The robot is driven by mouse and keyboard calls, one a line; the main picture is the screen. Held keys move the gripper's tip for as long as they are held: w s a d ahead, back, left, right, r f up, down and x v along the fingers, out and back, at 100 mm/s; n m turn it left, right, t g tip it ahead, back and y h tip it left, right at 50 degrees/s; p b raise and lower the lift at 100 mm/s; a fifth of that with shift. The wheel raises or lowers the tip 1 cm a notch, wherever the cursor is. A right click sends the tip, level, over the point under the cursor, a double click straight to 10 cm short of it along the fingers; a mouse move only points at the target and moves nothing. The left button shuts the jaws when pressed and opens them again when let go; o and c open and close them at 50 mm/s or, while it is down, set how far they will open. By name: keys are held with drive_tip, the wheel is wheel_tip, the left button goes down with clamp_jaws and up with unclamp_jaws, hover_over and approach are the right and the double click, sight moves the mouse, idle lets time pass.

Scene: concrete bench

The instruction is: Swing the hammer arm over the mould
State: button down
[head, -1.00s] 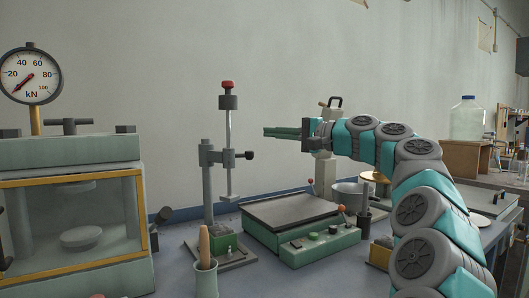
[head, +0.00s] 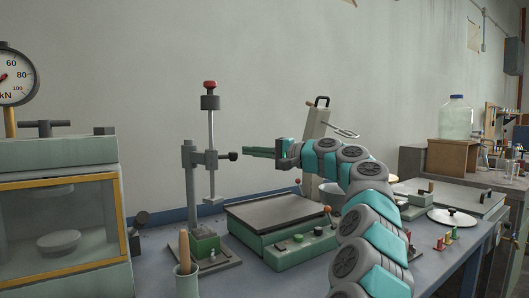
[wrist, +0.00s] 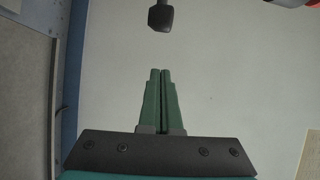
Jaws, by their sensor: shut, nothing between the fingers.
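The compaction stand has a grey post (head: 190,190) on a base plate. A hammer arm reaches right from the post and ends in a black knob (head: 233,156). Its upright hammer rod (head: 211,130) carries a grey weight and a red cap (head: 210,84). The green mould (head: 205,243) sits on the base below; whether the hammer foot is directly over it I cannot tell. My gripper (head: 245,150) is shut and empty, its green fingertips just right of the knob. In the wrist view the knob (wrist: 160,17) is ahead of the shut fingertips (wrist: 160,72), with a visible gap.
A glass-fronted press (head: 62,225) with a dial gauge (head: 14,75) stands left. A cup (head: 187,282) with a wooden handle is in front of the stand. A green flat-topped machine (head: 282,220) lies below my arm. A pot lid (head: 452,217) lies at right.

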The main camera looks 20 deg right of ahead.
sight(215, 157)
drive_tip(key=s+a+b, duration=0.2)
drive_tip(key=b, duration=0.1)
drive_tip(key=shift+s+a+f+b, duration=0.15)
drive_tip(key=shift+s+a+b, duration=0.15)
drive_tip(key=shift+a, duration=0.1)
idle(0.4)
